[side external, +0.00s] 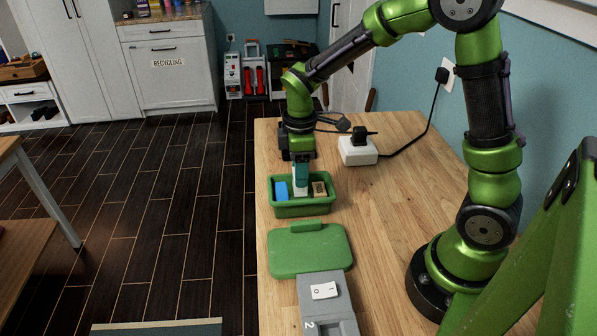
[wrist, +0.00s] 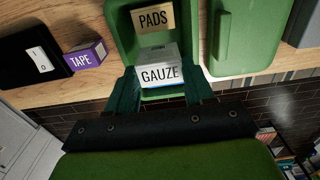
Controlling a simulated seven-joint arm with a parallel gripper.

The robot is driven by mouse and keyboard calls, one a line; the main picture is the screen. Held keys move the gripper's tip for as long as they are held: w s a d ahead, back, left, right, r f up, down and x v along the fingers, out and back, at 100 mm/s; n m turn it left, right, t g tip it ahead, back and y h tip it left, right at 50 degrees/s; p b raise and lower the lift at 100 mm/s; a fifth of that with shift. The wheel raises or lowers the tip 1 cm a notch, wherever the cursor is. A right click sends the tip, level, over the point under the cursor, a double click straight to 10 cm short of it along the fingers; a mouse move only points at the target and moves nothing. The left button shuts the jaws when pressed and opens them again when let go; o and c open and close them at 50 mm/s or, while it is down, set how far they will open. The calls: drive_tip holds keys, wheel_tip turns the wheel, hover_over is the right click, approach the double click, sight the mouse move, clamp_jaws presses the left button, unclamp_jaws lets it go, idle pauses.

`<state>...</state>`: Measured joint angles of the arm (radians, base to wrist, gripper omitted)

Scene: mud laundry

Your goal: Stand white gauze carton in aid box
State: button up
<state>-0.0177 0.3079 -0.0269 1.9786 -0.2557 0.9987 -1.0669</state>
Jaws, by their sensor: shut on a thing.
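The white gauze carton (side external: 300,187) is upright between my gripper's teal fingers (side external: 301,174); its GAUZE label (wrist: 160,75) faces the wrist camera. My gripper is shut on it. The carton's lower part is inside the open green aid box (side external: 306,209), between a blue item (side external: 281,190) on the left and a tan carton (side external: 319,189) on the right. The tan carton reads PADS (wrist: 153,18) in the wrist view. The front wall hides the gauze carton's bottom, so I cannot tell whether it touches the box floor.
The green lid (side external: 308,252) lies in front of the box, with a grey switch unit (side external: 326,301) nearer. A white socket block (side external: 358,151) with a black cable stands behind right. A purple TAPE box (wrist: 87,54) lies outside the box. The right tabletop is mostly clear.

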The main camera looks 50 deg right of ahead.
drive_tip(key=shift+f, duration=0.2)
drive_tip(key=shift+f, duration=1)
drive_tip(key=o, duration=0.9)
drive_tip(key=c, duration=0.4)
drive_tip(key=shift+r, duration=4.05)
